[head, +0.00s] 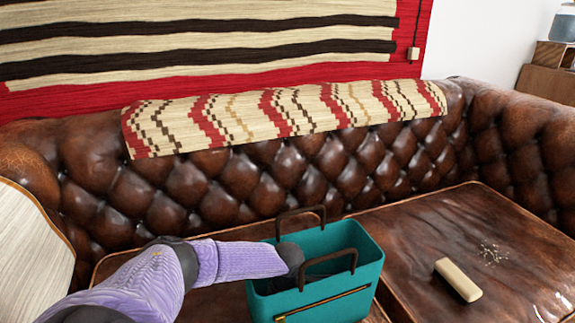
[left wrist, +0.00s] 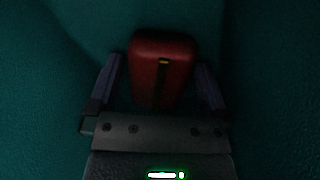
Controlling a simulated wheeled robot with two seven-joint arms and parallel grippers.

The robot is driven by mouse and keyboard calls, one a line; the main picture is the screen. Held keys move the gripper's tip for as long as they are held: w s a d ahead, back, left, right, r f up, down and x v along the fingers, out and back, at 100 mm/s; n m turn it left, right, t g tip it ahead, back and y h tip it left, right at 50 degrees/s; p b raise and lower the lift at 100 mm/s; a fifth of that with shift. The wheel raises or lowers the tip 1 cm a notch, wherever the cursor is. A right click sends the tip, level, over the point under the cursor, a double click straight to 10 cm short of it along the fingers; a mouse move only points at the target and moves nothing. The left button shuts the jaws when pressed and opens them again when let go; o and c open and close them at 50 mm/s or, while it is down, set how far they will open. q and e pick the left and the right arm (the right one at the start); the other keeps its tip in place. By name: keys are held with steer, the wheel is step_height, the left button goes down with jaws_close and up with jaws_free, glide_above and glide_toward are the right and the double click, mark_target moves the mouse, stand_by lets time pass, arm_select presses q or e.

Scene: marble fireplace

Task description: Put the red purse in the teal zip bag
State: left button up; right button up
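The teal zip bag (head: 340,285) stands open on the sofa seat with two dark brown handles and a zip along its front. My left arm reaches over its left rim, and the hand is down inside the bag, its fingers hidden in the head view. In the left wrist view, teal walls surround my left gripper (left wrist: 160,68). Its fingers are apart, with the red purse (left wrist: 165,50) between and just beyond them. Narrow dark gaps show beside the purse; the view is dim, and whether a fingertip touches it is unclear. My right gripper is in no view.
A beige case (head: 458,279) lies on the right seat cushion, with a small scatter of bits (head: 492,253) behind it. The tufted brown backrest (head: 290,165) rises behind the bag. A light cushion (head: 32,245) is at the left. The right seat is mostly clear.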

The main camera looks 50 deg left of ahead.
arm_select(q)
step_height(320, 180, up, 12)
steer(key=p, duration=0.9)
steer(key=shift+r+p, duration=0.2)
steer(key=shift+p, duration=0.1)
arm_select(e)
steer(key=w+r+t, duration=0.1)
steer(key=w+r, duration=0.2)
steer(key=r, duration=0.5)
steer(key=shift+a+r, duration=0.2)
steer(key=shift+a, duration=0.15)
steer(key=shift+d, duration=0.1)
